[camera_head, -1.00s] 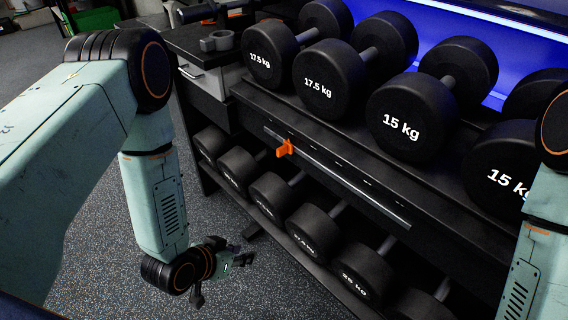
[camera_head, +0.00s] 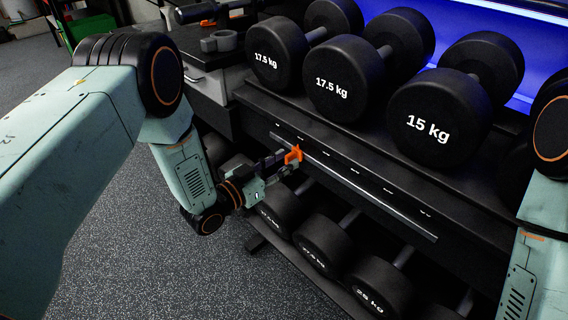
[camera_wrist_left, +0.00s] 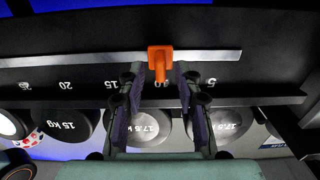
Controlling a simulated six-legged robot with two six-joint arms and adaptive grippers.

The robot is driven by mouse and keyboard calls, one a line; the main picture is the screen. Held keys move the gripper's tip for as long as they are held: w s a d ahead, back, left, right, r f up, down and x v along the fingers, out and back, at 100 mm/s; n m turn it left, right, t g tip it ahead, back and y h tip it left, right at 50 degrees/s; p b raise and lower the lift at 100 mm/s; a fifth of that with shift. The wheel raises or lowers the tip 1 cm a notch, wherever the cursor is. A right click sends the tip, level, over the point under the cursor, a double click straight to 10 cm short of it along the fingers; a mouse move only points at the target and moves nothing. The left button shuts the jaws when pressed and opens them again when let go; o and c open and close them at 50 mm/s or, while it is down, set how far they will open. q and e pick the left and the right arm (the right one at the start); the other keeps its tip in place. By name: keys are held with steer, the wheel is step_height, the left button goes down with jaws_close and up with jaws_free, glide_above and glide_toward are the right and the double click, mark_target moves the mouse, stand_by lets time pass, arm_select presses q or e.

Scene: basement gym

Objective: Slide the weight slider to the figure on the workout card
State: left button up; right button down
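The orange weight slider (camera_head: 293,155) sits on a pale metal rail (camera_head: 350,184) along the rack's front, near the rail's left end. In the left wrist view, the slider (camera_wrist_left: 160,60) stands by a partly covered figure that looks like 10, between the 15 and the 5. My left gripper (camera_head: 283,163) is at the slider. In the wrist view its two fingers (camera_wrist_left: 159,78) are open, one on each side of the orange tab, with a gap visible on both sides. My right gripper is out of view. I cannot make out the workout card.
Large dumbbells (camera_head: 346,83) marked 17.5 kg and 15 kg fill the shelf above the rail. More dumbbells (camera_head: 324,245) lie on the shelf below, close under my left gripper. The speckled floor (camera_head: 150,265) to the left is clear.

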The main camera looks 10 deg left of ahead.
arm_select(q)
steer(key=shift+w+d, duration=0.35)
steer(key=shift+w, duration=0.1)
jaws_close()
stand_by(0.6)
